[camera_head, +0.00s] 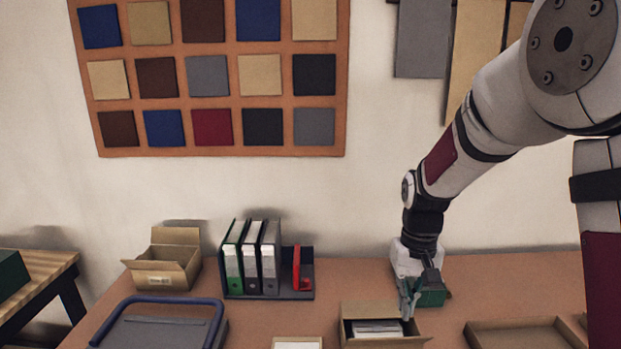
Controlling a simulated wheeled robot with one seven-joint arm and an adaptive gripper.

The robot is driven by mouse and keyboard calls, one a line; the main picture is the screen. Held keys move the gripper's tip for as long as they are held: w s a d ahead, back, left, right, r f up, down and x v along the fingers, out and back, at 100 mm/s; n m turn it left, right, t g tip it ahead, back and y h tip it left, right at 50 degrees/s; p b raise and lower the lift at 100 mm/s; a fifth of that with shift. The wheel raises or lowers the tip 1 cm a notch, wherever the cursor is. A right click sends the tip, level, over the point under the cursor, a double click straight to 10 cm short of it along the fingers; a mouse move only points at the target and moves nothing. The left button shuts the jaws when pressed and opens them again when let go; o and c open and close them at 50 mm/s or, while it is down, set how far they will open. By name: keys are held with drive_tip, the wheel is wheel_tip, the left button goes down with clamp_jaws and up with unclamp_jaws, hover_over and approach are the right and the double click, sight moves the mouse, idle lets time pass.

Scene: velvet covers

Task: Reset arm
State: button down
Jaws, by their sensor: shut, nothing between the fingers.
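My arm reaches in from the right of the head view, and my gripper (409,306) points down at its end. The gripper is over the back right part of an open cardboard box (423,341) that holds pale flat items (377,328). The fingers look closed, with nothing visible between them. I cannot tell whether the fingertips touch the box.
Binders (250,257) and a red item (302,268) stand in a dark holder. An open carton (163,262) is left of it. A blue-handled grey container (160,328) is front left, a shallow tray (516,324) front right. The back right tabletop (520,278) is clear.

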drive_tip(key=s+r+t, duration=0.3)
drive_tip(key=s+r, duration=0.5)
drive_tip(key=r, duration=0.3)
drive_tip(key=s+r+t, duration=0.1)
drive_tip(key=s+r, duration=0.2)
drive_tip(key=s, duration=0.4)
drive_tip(key=s+r+t, duration=0.2)
drive_tip(key=s, duration=0.5)
drive_tip(key=shift+r, duration=0.4)
